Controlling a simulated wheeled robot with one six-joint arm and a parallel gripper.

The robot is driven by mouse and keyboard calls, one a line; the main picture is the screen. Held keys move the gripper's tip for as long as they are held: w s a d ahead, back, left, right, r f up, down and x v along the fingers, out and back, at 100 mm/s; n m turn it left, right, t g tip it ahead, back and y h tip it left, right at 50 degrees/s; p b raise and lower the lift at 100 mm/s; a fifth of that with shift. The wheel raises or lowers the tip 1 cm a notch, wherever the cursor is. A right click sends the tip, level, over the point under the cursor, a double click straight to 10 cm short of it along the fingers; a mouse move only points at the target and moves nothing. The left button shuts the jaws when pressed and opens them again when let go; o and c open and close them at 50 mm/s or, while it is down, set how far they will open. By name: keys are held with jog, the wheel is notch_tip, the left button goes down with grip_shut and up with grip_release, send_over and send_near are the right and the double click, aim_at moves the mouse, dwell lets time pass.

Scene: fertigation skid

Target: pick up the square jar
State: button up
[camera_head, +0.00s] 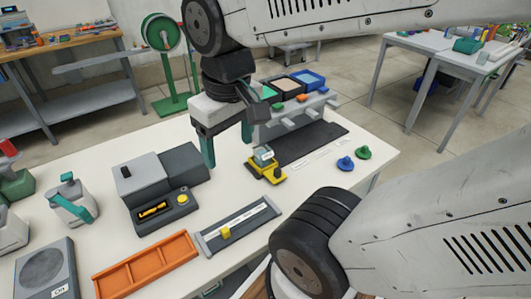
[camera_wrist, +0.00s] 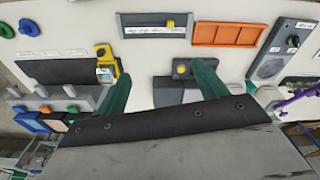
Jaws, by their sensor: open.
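A small jar-like block with a clear to pale body and grey top, likely the square jar (camera_head: 264,155), sits at a yellow holder (camera_head: 266,174) on the white table. My gripper (camera_head: 228,146) is open, with green fingers pointing down over the table, left of and behind the jar in the head view. In the wrist view nothing is held between the fingers of my gripper (camera_wrist: 162,86).
A grey box station (camera_head: 160,185) stands left of my gripper. An orange tray (camera_head: 145,268) and a grey rail fixture (camera_head: 238,228) lie in front. A grey rack (camera_head: 290,120) and dark mat (camera_head: 312,140) are behind the jar. Blue (camera_head: 345,163) and green knobs (camera_head: 363,152) are at right.

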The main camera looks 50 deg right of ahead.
jog(key=w+d+f+m, duration=0.1)
jog(key=w+d+f, duration=0.4)
jog(key=w+d, duration=0.35)
jog(key=m+g, duration=0.1)
jog(key=m, duration=0.1)
send_near(263, 152)
jog(key=s+a, duration=0.2)
jog(key=f, duration=0.7)
jog(key=shift+w+f, duration=0.25)
jog(key=shift+f, duration=0.05)
jog(key=c, duration=1.1)
